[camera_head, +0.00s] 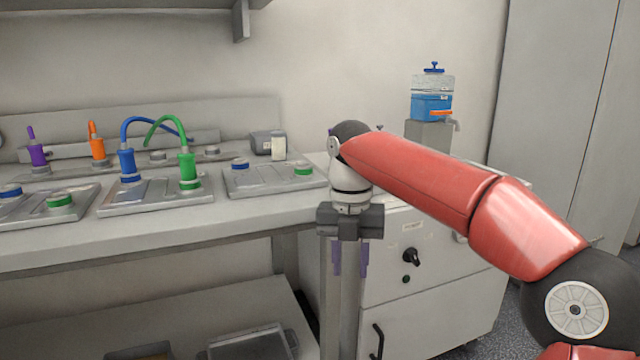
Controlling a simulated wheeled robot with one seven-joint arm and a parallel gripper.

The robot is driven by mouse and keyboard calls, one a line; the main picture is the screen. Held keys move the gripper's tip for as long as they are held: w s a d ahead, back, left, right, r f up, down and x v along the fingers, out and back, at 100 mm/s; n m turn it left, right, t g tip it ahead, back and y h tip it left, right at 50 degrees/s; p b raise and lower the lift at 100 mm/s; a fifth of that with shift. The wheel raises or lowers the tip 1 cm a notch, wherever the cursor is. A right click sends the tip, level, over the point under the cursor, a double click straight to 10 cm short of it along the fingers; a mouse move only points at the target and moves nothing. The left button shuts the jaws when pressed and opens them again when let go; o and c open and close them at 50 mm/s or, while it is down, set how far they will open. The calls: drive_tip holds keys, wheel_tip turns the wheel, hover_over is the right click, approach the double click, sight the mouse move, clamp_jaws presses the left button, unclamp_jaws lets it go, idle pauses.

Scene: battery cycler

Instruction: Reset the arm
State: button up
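My red arm reaches in from the right side of the head view. My gripper (350,262) hangs from its end, pointing down, in front of the bench's right end. Its two purple fingers are spread apart, and only the grey bench leg shows behind the gap. It is open and holds nothing. The fingertips are below the level of the bench top. My forearm hides part of the white cabinet behind it.
The bench (200,226) carries grey plates with blue and green connectors (187,168). An orange connector (97,149) and a purple one (37,154) stand further back. A white cabinet (430,310) is close right of my gripper. A blue-liquid container (432,100) stands behind my arm.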

drive_tip(key=s+d+f+m+t, duration=0.2)
drive_tip(key=s+m, duration=0.5)
drive_tip(key=m, duration=0.4)
drive_tip(key=s+d+f+m+t, duration=0.2)
drive_tip(key=s+d+f+m, duration=0.2)
drive_tip(key=s+m, duration=0.4)
drive_tip(key=s+d+f+m+t, duration=0.2)
drive_tip(key=s+d+f+m, duration=0.2)
drive_tip(key=m, duration=1)
drive_tip(key=s, duration=0.3)
drive_tip(key=shift+s+m+t, duration=0.2)
drive_tip(key=shift+m+t, duration=0.1)
drive_tip(key=shift+m, duration=0.1)
